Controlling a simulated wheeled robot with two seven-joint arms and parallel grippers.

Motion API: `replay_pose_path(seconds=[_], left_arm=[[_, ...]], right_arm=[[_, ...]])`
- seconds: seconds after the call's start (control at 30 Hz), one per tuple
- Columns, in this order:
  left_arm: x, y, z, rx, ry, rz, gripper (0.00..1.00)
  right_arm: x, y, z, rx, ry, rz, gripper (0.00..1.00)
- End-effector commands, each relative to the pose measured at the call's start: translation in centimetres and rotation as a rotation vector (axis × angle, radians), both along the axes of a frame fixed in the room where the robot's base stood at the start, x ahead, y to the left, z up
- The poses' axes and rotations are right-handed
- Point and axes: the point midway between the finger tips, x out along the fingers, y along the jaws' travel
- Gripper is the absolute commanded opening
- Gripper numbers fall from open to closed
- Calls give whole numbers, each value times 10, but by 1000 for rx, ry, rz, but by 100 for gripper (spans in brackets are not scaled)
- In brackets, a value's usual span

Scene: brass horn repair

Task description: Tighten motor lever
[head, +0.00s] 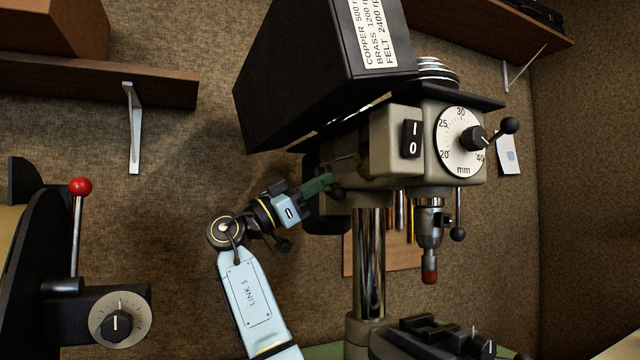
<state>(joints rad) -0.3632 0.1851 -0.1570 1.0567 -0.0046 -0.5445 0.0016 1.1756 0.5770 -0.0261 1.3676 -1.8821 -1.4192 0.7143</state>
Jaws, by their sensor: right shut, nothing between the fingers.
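A drill press (397,150) stands on the right, with its black belt cover (300,75) tilted up. A dark motor-like body (318,160) sits behind the head, mostly hidden. My right gripper (322,184), with green fingers, is shut and empty. Its tips are close to the knob and the rear side of the head; I cannot tell whether they touch. My left gripper is not in view.
The head carries a 1/0 switch (411,139), a round mm dial (461,142) and a feed handle knob (458,234). A steel column (369,260) and a vise (440,340) stand below. A machine with a red-knobbed lever (80,187) stands left. Shelves (100,82) hang above.

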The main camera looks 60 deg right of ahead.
Motion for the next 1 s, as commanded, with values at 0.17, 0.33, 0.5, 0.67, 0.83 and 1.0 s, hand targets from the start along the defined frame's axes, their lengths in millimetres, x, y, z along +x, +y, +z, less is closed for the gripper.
replay_pose_path(seconds=[0.17, 0.33, 0.5, 0.67, 0.83, 1.0], left_arm=[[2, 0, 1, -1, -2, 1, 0], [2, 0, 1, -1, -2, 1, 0], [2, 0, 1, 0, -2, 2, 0], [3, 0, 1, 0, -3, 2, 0], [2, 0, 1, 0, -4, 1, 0], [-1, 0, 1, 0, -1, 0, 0]], right_arm=[[1, -1, -2, 2, 1, 1, 0], [1, -1, -1, 2, 1, 1, 0], [1, -1, -1, 2, 3, 2, 0], [5, 2, -4, 2, 3, 2, 0], [20, 20, -17, 1, 5, 6, 0], [42, 44, -35, 2, 6, 3, 0]])
